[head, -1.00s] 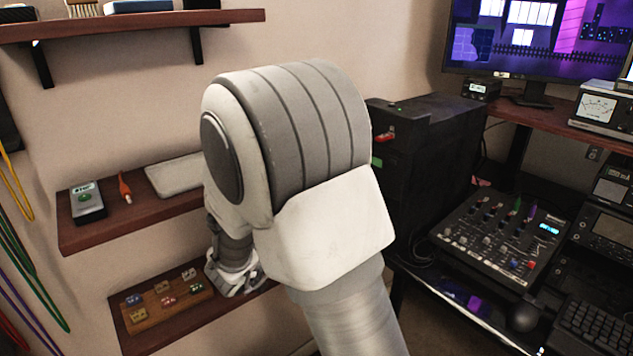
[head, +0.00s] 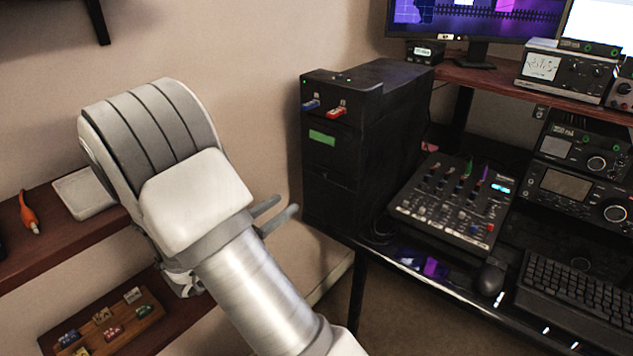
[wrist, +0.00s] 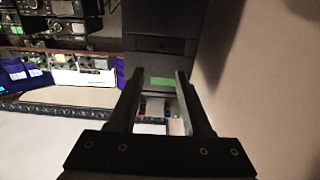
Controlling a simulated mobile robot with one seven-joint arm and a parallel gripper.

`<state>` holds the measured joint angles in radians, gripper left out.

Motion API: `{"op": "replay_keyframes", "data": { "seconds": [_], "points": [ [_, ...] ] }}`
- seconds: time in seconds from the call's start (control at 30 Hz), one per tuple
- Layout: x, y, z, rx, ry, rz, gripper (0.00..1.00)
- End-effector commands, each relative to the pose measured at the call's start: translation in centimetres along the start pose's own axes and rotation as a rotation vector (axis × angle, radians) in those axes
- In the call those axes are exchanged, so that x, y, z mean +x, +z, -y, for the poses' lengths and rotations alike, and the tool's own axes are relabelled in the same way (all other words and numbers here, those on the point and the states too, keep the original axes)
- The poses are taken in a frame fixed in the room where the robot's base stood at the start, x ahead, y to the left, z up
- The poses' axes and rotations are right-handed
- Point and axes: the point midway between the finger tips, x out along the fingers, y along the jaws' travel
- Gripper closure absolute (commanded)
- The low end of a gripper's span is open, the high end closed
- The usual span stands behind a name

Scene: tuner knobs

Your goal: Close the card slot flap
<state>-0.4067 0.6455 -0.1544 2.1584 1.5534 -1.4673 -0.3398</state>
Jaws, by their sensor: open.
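The black tower (head: 365,135) stands on the desk, with a green label (head: 322,137) on its front and a blue stick (head: 310,104) and a red stick (head: 337,112) plugged in near the top. In the wrist view, the tower front appears upside down, with its green label (wrist: 175,82) between the fingers and a dark rectangular panel (wrist: 163,46) beyond it. I cannot tell clearly which part is the card slot flap or how far open it is. My gripper (head: 286,207) is open and empty, left of the tower front and apart from it. It also shows in the wrist view (wrist: 160,78).
A mixer (head: 455,200), a mouse (head: 491,277) and a keyboard (head: 570,295) lie on the desk (head: 420,282) right of the tower. Wall shelves (head: 60,235) are at left, the lower one bearing a wooden board (head: 110,325). Bare wall lies between shelves and tower.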

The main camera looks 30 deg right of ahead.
Motion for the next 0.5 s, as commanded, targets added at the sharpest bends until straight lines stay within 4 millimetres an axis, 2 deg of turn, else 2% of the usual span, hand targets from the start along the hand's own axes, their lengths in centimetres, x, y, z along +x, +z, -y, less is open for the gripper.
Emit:
{"op": "replay_keyframes", "data": {
  "seconds": [0.03,0.3,0.5],
  "points": [
    [1.3,0.1,-0.1,0.001,0.004,0.0,0.51],
    [7.2,0.2,-0.1,0.0,0.003,0.0,0.51],
    [10.8,0.1,-0.1,0.001,0.002,0.0,0.51]
  ]
}}
